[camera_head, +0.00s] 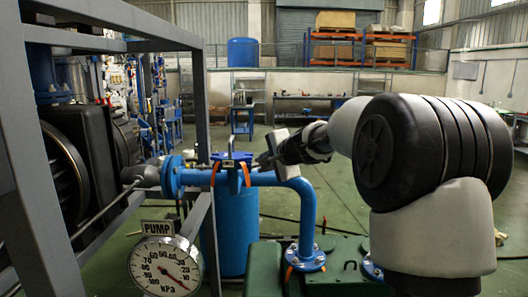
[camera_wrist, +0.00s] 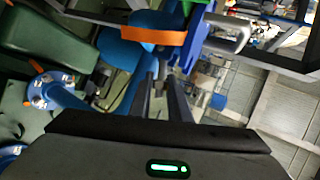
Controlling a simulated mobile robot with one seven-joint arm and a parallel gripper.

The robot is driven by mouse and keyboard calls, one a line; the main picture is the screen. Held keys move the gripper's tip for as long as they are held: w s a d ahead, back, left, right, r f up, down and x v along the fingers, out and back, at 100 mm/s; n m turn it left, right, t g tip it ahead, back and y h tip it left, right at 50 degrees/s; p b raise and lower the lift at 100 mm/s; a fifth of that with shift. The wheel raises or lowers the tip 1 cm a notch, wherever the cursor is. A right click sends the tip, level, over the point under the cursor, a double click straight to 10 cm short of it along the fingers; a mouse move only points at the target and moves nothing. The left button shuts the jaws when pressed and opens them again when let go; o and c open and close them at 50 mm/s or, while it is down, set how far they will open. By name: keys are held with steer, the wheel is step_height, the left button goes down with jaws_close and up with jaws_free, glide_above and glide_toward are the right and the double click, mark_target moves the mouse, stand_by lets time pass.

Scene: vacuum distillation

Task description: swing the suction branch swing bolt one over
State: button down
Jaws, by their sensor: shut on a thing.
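The blue suction pipe (camera_head: 268,179) runs from a flange at the left, then bends down to a lower flange; orange bands wrap it. My gripper (camera_head: 264,161) reaches in from the right, close beside this fitting. In the wrist view the two dark fingers (camera_wrist: 162,90) are close together on a thin grey piece, seemingly the swing bolt (camera_wrist: 162,72), mostly hidden between them. The blue fitting also shows in the wrist view (camera_wrist: 184,48), just beyond the fingertips.
A pressure gauge (camera_head: 166,268) marked PUMP stands at the front left. A grey steel frame (camera_head: 200,110) rises left of the fitting. A blue tank (camera_head: 237,235) stands behind the pipe, and green machinery (camera_head: 275,270) lies below. Open floor lies behind.

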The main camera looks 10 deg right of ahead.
steer(key=r+p, duration=0.1)
steer(key=p, duration=0.2)
steer(key=n+h+p, duration=0.1)
steer(key=p, duration=0.2)
steer(key=shift+a+r+g, duration=0.25)
steer(key=shift+r+g, duration=0.15)
steer(key=shift+w+n+h+p, duration=0.1)
steer(key=shift+n+h+p, duration=0.3)
steer(key=shift+p, duration=0.55)
steer(key=shift+f+p, duration=0.1)
steer(key=shift+p, duration=0.35)
steer(key=c, duration=1.9)
jaws_free()
steer(key=shift+f, duration=0.1)
